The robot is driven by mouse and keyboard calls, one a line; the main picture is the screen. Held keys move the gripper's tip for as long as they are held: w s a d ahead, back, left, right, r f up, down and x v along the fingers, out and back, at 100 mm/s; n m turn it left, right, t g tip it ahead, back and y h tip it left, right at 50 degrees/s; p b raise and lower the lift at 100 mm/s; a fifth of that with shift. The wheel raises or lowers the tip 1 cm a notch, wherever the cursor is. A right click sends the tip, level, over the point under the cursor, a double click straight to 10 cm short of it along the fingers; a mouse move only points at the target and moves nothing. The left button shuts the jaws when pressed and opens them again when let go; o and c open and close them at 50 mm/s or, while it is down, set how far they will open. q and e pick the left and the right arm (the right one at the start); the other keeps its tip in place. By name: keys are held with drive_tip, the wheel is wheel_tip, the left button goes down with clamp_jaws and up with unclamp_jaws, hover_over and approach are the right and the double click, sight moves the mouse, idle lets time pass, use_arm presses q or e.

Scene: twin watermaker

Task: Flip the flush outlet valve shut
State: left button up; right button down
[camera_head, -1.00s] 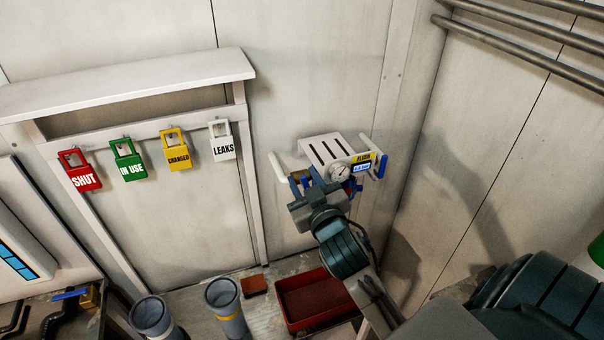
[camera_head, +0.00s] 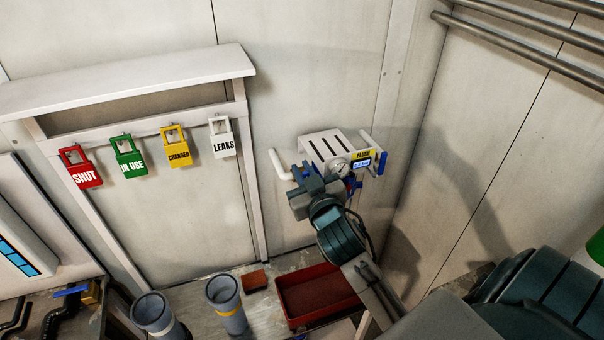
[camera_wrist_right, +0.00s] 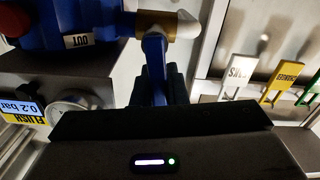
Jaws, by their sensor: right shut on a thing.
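The flush unit is a white slotted panel (camera_head: 322,146) on the wall, with a round gauge (camera_head: 340,170) and a yellow FLUSH label (camera_head: 362,156). In the right wrist view, the outlet valve shows as a brass body (camera_wrist_right: 155,23) on a pipe with a white end, beside a blue housing marked OUT (camera_wrist_right: 82,40). Its blue lever (camera_wrist_right: 155,62) runs from the brass body down to my right gripper (camera_wrist_right: 158,90), which is shut on it. In the head view my right gripper (camera_head: 314,178) covers the valve and lever. My left gripper is out of view.
A white pipe (camera_head: 279,164) sticks out left of the gripper. Coloured tags, including a red SHUT tag (camera_head: 81,168), hang on a rail at left. Below are a red tray (camera_head: 310,318) and two grey cylinders, one here (camera_head: 226,304). A side wall bounds the right.

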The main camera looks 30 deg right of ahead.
drive_tip(key=shift+s+d+m+b, duration=0.1)
drive_tip(key=shift+d+m+b, duration=0.3)
drive_tip(key=shift+m, duration=0.7)
drive_tip(key=c, duration=1.4)
unclamp_jaws()
drive_tip(key=shift+c, duration=0.2)
drive_tip(key=shift+a, duration=0.15)
drive_tip(key=shift+r, duration=0.1)
